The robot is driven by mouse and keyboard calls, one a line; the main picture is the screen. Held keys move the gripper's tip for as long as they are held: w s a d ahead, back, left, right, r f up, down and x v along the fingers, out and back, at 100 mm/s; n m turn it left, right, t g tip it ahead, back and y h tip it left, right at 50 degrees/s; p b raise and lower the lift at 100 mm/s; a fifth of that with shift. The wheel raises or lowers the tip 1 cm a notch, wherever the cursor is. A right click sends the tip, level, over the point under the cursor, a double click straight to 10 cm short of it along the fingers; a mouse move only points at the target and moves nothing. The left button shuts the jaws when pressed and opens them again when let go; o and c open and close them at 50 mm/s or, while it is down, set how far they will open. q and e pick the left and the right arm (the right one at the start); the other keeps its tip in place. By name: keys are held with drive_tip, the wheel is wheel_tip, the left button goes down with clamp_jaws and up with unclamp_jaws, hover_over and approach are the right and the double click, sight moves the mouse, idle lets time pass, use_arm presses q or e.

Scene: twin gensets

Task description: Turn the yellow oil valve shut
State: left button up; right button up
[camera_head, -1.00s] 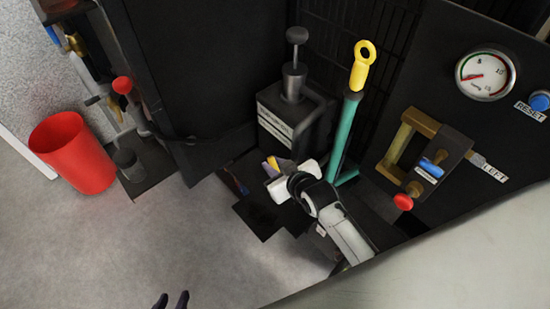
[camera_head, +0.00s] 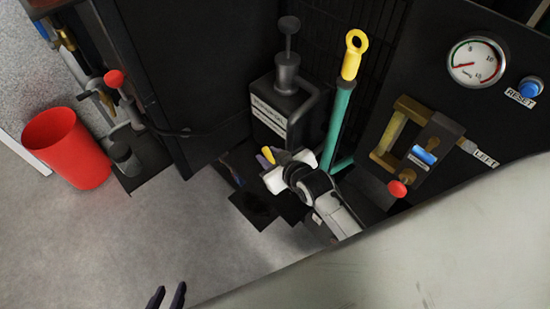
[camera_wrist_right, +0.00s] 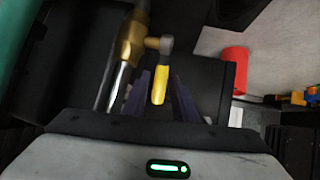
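The yellow oil valve handle (camera_wrist_right: 160,85) sits on a brass valve body (camera_wrist_right: 130,42) on a pipe, in the right wrist view. It hangs down between the two dark purple fingers of my right gripper (camera_wrist_right: 160,82), with a narrow gap showing at each side. The gripper looks open around it. In the head view, the yellow handle (camera_head: 267,154) shows beside the white right gripper (camera_head: 268,160), which hides the rest of the valve. My left gripper (camera_head: 167,296) shows at the bottom edge, its two dark fingers apart and empty.
A teal lever with a yellow ring grip (camera_head: 346,84) stands right beside my right wrist. A dark pump block (camera_head: 283,115) stands behind. A panel with a gauge (camera_head: 477,61), a blue reset button (camera_head: 530,87) and a brass padlock-like fitting (camera_head: 414,140) is at right. A red bin (camera_head: 65,148) stands left.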

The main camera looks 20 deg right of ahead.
sight(270, 157)
drive_tip(key=p+v, duration=0.1)
drive_tip(key=v, duration=0.8)
drive_tip(key=shift+s+r+p, duration=0.2)
drive_tip(key=shift+p, duration=0.1)
drive_tip(key=shift+c, duration=0.6)
drive_tip(key=p+v, duration=0.1)
drive_tip(key=v, duration=0.7)
drive_tip(key=shift+s+p, duration=0.15)
drive_tip(key=shift+p, duration=0.15)
clamp_jaws()
drive_tip(key=b+x, duration=0.1)
drive_tip(key=x, duration=1.2)
drive_tip(key=shift+b, duration=0.4)
drive_tip(key=shift+w+f, duration=0.2)
drive_tip(key=shift+w, duration=0.15)
